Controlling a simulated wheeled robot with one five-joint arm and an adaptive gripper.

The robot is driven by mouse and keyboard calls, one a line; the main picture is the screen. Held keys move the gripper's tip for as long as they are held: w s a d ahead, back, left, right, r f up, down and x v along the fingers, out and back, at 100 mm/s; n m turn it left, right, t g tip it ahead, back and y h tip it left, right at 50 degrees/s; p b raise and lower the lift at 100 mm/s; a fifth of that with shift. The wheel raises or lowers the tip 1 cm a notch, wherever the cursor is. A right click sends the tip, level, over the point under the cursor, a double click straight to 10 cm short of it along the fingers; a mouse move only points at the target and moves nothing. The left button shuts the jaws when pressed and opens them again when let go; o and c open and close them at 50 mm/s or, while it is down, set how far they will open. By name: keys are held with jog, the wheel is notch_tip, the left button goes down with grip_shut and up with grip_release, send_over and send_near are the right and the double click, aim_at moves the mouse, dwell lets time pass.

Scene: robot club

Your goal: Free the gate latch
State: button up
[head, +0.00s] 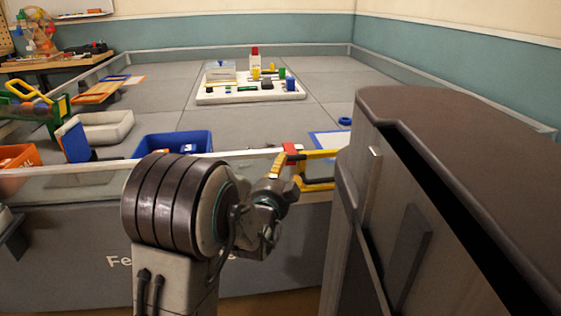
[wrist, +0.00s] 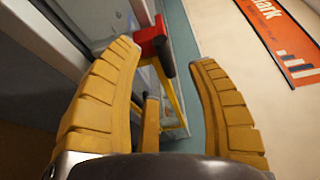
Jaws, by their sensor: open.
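The gate latch is a red piece (head: 291,149) at the top rail of the field wall, beside a yellow gate frame (head: 320,154). In the wrist view the red latch (wrist: 151,37) with a dark end shows between and beyond my fingertips, nearer the left finger. The yellow frame (wrist: 173,92) runs down below it. My gripper (wrist: 164,52) is open, its ribbed yellow fingers spread on either side, with nothing held. In the head view my gripper (head: 279,164) is just left of the latch and frame; its far finger is hidden, and whether it touches the latch cannot be told.
A transparent wall with a metal rail (head: 230,152) runs across the front. Behind it are a blue bin (head: 172,143), a pale tray (head: 104,128) and a white board (head: 240,97) with several small parts. My own dark body fills the right. The middle floor is mostly clear.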

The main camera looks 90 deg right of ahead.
aim_at(289, 158)
jog(key=shift+f+b+x, duration=0.1)
jog(key=shift+b+x, duration=0.85)
jog(key=shift+x, duration=0.2)
jog(key=shift+f+b+x, duration=0.15)
jog(key=shift+b+x, duration=0.75)
jog(key=shift+x, duration=0.25)
jog(key=shift+r+x, duration=0.2)
jog(key=shift+x, duration=1.1)
jog(key=shift+c, duration=0.2)
grip_shut()
